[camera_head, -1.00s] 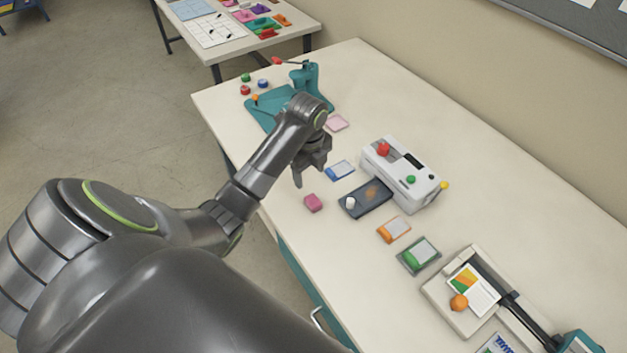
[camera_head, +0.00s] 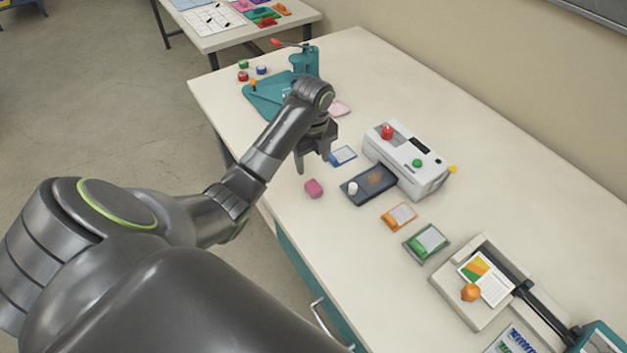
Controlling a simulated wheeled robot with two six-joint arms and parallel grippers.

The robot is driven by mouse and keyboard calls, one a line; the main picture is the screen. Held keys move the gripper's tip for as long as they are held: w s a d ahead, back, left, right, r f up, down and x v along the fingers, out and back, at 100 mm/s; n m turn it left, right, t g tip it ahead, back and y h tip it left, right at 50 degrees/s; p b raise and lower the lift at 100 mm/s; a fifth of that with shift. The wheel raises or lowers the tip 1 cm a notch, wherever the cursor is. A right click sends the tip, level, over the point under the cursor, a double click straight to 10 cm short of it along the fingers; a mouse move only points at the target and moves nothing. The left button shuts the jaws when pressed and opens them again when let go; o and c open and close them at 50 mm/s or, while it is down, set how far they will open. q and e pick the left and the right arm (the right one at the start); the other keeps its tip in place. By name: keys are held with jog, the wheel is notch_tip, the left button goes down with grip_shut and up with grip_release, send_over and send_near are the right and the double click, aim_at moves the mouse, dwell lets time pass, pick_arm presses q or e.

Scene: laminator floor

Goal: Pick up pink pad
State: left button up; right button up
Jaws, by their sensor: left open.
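A small pink block (camera_head: 313,188), which looks like the pink pad, lies on the white table near its front edge. A flatter light pink piece (camera_head: 340,108) lies farther back, partly hidden behind my left wrist. My left gripper (camera_head: 313,168) hangs above the table with its fingers pointing down, just behind the pink block in the picture. It is open, and nothing shows between its fingers. My right gripper is not in view.
Right of the gripper are a blue-edged card (camera_head: 343,156), a dark tray (camera_head: 362,194) with a white knob, and a white laminator (camera_head: 409,165). Orange (camera_head: 399,217) and green (camera_head: 427,243) cards and a paper trimmer (camera_head: 455,303) lie nearer. A teal press (camera_head: 264,101) stands behind.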

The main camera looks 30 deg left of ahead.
aim_at(313, 186)
pick_arm(q)
jog(key=shift+f+b, duration=2.8)
jog(key=shift+f, duration=0.35)
notch_tip(313, 186, down, 2)
jog(key=shift+w+f+b, duration=0.1)
jog(key=shift+b, duration=0.7)
jog(key=shift+f+p, duration=0.4)
jog(key=shift+f, duration=0.55)
jog(key=shift+c, duration=0.2)
jog(key=c, duration=1)
